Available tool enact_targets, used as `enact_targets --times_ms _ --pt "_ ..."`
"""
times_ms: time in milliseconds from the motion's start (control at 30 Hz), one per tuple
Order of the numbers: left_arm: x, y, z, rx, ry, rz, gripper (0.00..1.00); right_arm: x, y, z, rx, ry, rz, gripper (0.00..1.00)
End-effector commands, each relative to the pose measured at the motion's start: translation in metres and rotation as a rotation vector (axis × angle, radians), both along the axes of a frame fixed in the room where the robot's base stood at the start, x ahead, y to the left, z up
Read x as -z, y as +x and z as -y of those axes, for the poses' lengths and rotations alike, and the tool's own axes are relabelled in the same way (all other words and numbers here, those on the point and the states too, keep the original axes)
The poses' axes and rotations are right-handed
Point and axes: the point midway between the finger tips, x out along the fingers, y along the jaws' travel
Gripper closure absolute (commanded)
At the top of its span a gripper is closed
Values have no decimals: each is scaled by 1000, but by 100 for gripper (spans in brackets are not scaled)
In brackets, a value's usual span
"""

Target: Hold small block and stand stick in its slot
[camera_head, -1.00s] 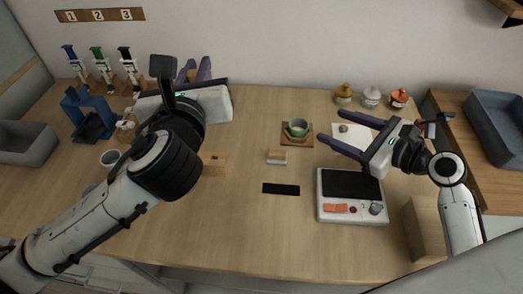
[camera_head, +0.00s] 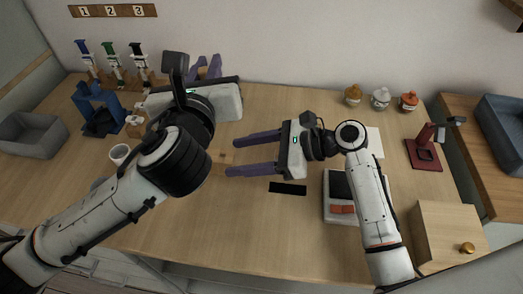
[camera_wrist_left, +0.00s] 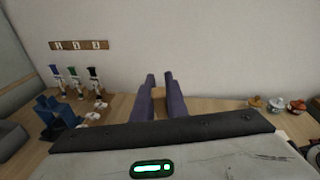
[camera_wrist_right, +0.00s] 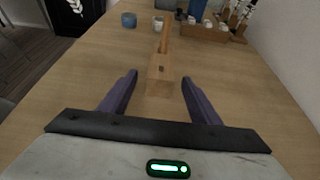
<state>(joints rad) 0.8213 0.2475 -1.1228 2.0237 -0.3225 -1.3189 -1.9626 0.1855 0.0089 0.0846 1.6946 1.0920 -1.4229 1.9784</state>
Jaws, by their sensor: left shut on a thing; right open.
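A small wooden block (camera_head: 224,158) with a dark slot in its top sits on the table, partly hidden by my left arm. In the right wrist view the block (camera_wrist_right: 158,84) lies between the spread purple fingers of my right gripper (camera_wrist_right: 159,78), which is open. A thin wooden stick (camera_wrist_right: 166,38) shows beyond the block's top; I cannot tell whether it touches the block. My left gripper (camera_head: 203,67) is raised near the back wall. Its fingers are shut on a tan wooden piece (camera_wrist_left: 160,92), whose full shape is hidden.
A flat black rectangle (camera_head: 288,188) lies right of the block. My right arm partly covers a white scale (camera_head: 338,212). A wooden box (camera_head: 445,235), red stand (camera_head: 424,160) and lidded pots (camera_head: 380,98) are at the right. A blue stand (camera_head: 97,112) and white cup (camera_head: 119,154) are at the left.

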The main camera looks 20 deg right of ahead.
Motion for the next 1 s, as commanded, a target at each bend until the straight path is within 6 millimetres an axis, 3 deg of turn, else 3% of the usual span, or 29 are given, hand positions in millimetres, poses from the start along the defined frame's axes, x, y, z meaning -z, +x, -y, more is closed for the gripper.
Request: enact_targets --times_ms 100,300,733,1000 --pt "0 0 0 0 0 0 100 8 8 -20 -1 2 0 43" --pt "0 0 0 0 0 0 100 18 17 -40 1 2 1 43" --pt "0 0 0 0 0 0 100 22 20 -48 1 -1 2 43" --pt "0 0 0 0 0 0 100 22 20 -47 2 0 1 89"
